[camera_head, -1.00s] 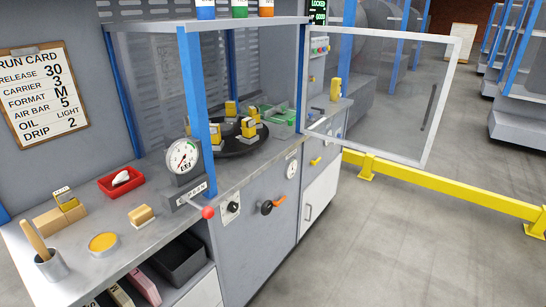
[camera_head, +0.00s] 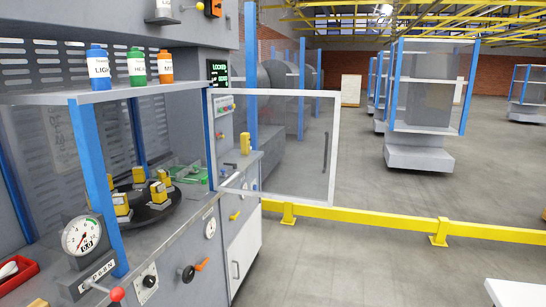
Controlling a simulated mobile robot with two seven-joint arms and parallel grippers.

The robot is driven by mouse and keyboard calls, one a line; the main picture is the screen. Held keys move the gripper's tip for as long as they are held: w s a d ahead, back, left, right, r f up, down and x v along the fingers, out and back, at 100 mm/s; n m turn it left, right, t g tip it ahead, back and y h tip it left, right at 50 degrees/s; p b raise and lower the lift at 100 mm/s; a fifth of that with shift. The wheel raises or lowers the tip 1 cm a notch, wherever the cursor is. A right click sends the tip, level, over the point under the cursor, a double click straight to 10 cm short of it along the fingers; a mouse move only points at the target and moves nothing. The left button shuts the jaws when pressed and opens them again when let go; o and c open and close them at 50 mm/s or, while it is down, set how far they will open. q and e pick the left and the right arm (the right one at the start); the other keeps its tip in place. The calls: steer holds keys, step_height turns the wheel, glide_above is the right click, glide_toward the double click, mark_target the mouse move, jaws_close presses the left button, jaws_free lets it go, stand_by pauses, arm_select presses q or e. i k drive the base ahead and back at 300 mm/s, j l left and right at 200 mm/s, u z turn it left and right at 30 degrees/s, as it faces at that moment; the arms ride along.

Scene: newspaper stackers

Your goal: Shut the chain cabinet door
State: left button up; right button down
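The cabinet door (camera_head: 285,150) is a clear panel in a pale frame with a dark vertical handle (camera_head: 326,151) near its far right side. It stands open, swung out to the right from the blue post of the cabinet. The cabinet (camera_head: 150,99) has blue posts and a grey top shelf, and its front opening is uncovered. Inside is a dark round turntable (camera_head: 146,210) with several yellow blocks on it. Neither of my grippers is in view.
A yellow rail (camera_head: 370,217) runs across the floor behind and below the door. The counter front carries a gauge (camera_head: 82,236), a red-knobbed lever (camera_head: 116,294) and an orange-handled knob (camera_head: 194,270). Grey floor (camera_head: 360,265) is open at the right. A pale slab (camera_head: 517,292) shows at bottom right.

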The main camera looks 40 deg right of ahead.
mark_target(329, 203)
steer(key=i+l+u, duration=0.1)
steer(key=u, duration=0.3)
steer(key=l+u, duration=0.15)
steer(key=u, duration=0.3)
steer(key=i+l+u, duration=0.1)
steer(key=l+u, duration=0.2)
steer(key=l, duration=0.15)
steer(key=l+u, duration=0.3)
steer(key=l, duration=0.15)
steer(key=l+z, duration=0.15)
steer(key=l, duration=0.8)
steer(key=l+z, duration=0.2)
steer(key=l, duration=0.25)
steer(key=i+l+z, duration=0.2)
steer(key=l, duration=0.2)
steer(key=k+l+z, duration=0.1)
steer(key=l+z, duration=0.25)
steer(key=l, duration=1.55)
steer(key=l+u, duration=0.25)
steer(key=l, duration=0.2)
steer(key=k+l+u, duration=0.1)
steer(key=l+u, duration=0.15)
steer(key=l, duration=0.15)
steer(key=l+u, duration=0.7)
steer(key=k+j, duration=0.05)
steer(key=j, duration=0.05)
